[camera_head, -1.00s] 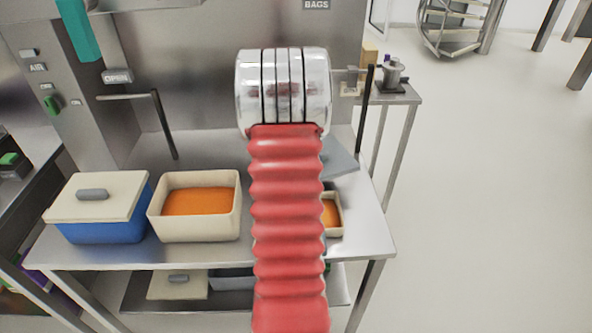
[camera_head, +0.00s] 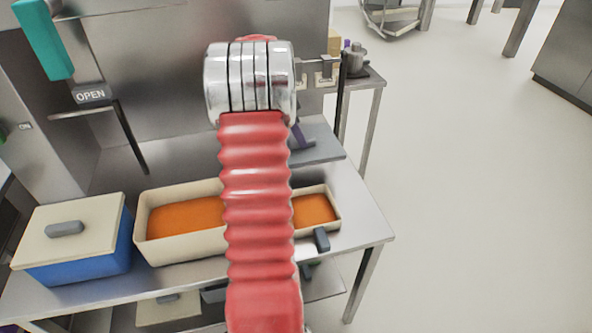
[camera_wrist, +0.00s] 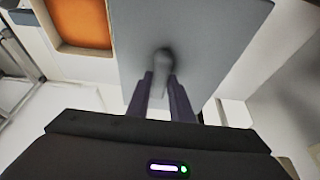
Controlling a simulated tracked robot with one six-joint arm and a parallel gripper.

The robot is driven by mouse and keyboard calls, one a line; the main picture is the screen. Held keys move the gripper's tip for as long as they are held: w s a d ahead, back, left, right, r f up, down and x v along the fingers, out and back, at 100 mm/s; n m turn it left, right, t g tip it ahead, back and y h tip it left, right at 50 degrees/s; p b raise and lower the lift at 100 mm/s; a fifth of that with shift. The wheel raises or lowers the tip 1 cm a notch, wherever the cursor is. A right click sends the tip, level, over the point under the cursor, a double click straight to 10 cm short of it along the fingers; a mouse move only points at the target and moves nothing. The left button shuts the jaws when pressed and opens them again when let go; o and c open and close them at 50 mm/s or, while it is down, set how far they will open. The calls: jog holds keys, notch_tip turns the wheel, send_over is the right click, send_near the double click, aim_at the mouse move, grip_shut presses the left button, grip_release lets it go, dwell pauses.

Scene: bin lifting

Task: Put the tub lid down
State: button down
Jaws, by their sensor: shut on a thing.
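My gripper (camera_wrist: 160,88) is shut on the small knob handle of a flat grey lid (camera_wrist: 205,35) in the wrist view. The lid also shows in the head view (camera_head: 322,149), right of my red arm, above the back of the steel table; part of it is hidden by my arm. A cream tub with orange contents (camera_head: 331,224) stands in front of the lid, partly behind my arm. In the wrist view, a cream tub rim around orange contents (camera_wrist: 82,20) is left of the lid. Whether the lid touches anything is unclear.
A larger open cream tub (camera_head: 190,252) with orange contents stands left of my arm. Left of it is a blue tub (camera_head: 85,268) with a cream lid (camera_head: 85,222). Bare steel table (camera_head: 360,228) shows at right. A lower shelf holds another cream lid (camera_head: 160,313).

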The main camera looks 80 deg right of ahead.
notch_tip(320, 180, down, 6)
jog(key=shift+f, duration=0.15)
dwell(0.3)
jog(key=shift+w, duration=0.1)
jog(key=shift+f, duration=1.85)
jog(key=c, duration=1.6)
grip_release()
jog(key=shift+f, duration=0.1)
jog(key=shift+o, duration=0.2)
jog(key=v, duration=1.2)
jog(key=shift+a, duration=0.1)
